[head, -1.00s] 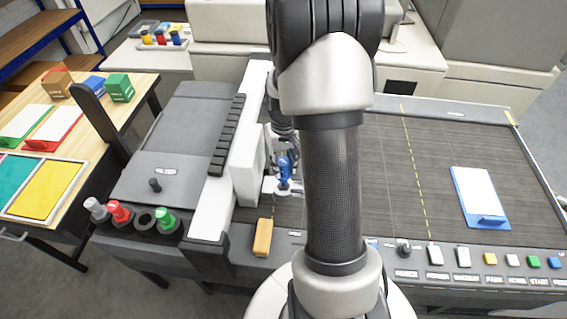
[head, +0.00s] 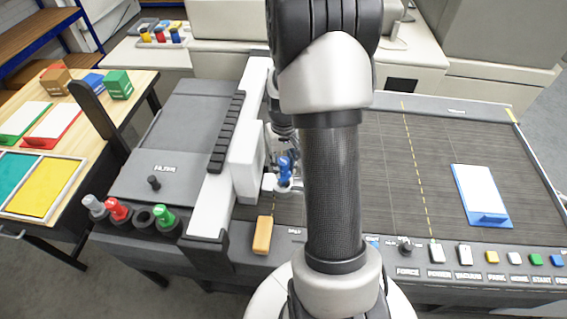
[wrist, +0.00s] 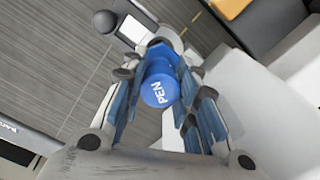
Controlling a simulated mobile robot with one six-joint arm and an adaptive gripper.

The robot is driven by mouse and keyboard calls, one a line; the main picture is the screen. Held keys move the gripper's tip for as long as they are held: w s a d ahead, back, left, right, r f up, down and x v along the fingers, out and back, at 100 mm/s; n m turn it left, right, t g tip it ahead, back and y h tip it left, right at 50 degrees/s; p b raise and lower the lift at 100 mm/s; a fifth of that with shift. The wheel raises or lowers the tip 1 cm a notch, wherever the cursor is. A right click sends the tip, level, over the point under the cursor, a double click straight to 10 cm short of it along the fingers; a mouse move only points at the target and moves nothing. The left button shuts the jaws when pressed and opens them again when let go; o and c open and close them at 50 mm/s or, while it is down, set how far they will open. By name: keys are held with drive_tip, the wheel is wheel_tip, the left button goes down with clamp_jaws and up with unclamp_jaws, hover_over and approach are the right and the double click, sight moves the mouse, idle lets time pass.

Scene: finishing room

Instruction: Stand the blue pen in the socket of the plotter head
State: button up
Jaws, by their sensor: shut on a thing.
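The blue pen (head: 285,166) is upright or nearly so at the plotter head (head: 246,165), the white block on the gantry. Its lower end is at the small pale socket (head: 283,187) on the head's right side; I cannot tell how deep it sits. In the wrist view the pen's cap, marked PEN (wrist: 160,92), lies between the fingers. My gripper (wrist: 163,98) is shut on the pen. In the head view my arm hides most of the gripper.
A holder (head: 150,222) at the front left carries grey, red and green pens and an empty hole. An orange block (head: 263,236) lies on the front edge near the gantry.

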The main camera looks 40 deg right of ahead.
drive_tip(key=shift+f, duration=0.1)
drive_tip(key=shift+f+b, duration=1.45)
drive_tip(key=shift+f, duration=0.4)
drive_tip(key=o, duration=1.1)
wheel_tip(320, 180, up, 12)
drive_tip(key=shift+r, duration=0.1)
